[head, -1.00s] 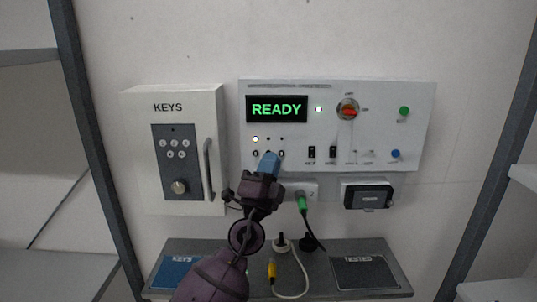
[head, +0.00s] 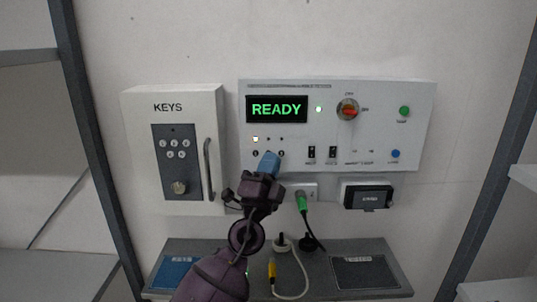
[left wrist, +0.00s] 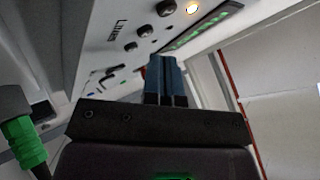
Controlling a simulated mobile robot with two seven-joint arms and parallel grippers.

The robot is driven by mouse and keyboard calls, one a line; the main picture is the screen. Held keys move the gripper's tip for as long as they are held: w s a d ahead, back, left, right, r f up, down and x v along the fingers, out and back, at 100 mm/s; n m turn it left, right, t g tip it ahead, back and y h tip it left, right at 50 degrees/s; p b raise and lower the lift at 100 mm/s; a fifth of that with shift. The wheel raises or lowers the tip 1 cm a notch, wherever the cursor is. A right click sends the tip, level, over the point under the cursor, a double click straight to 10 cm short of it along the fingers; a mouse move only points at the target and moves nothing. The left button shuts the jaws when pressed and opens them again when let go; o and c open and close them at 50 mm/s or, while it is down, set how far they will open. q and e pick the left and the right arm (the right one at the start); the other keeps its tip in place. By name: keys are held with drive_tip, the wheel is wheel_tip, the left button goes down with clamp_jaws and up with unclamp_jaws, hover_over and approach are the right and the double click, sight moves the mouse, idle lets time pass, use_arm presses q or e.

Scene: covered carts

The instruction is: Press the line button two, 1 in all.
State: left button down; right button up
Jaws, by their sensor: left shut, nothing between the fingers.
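The control panel (head: 380,92) on the wall shows READY on its display (head: 276,109). Under it is a row of small lamps, the leftmost lit white (head: 255,139), with a row of dark line buttons below. The left button (head: 255,154) and right button (head: 281,154) show; the middle one, line button two, is hidden by my fingertips in the head view. In the left wrist view the middle button (left wrist: 145,31) shows just beyond the blue fingertips. My left gripper (head: 269,158) is shut and empty, in front of the middle button; contact cannot be told. My right gripper is not in view.
A KEYS box (head: 205,115) with a handle is left of the panel. A red-orange rotary knob (head: 348,110), green button (head: 404,111) and blue button (head: 395,153) are on the panel's right. A green plug (head: 302,202) with a cable hangs below, above a grey shelf (head: 220,246).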

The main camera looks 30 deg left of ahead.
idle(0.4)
use_arm(q)
drive_tip(key=shift+w+a+b, duration=0.25)
drive_tip(key=shift+w+b, duration=0.05)
drive_tip(key=shift+w, duration=0.1)
idle(0.4)
drive_tip(key=shift+w+a, duration=0.15)
drive_tip(key=shift+w, duration=0.1)
drive_tip(key=shift+s, duration=0.15)
idle(0.6)
drive_tip(key=shift+s+d, duration=0.4)
drive_tip(key=shift+s, duration=0.1)
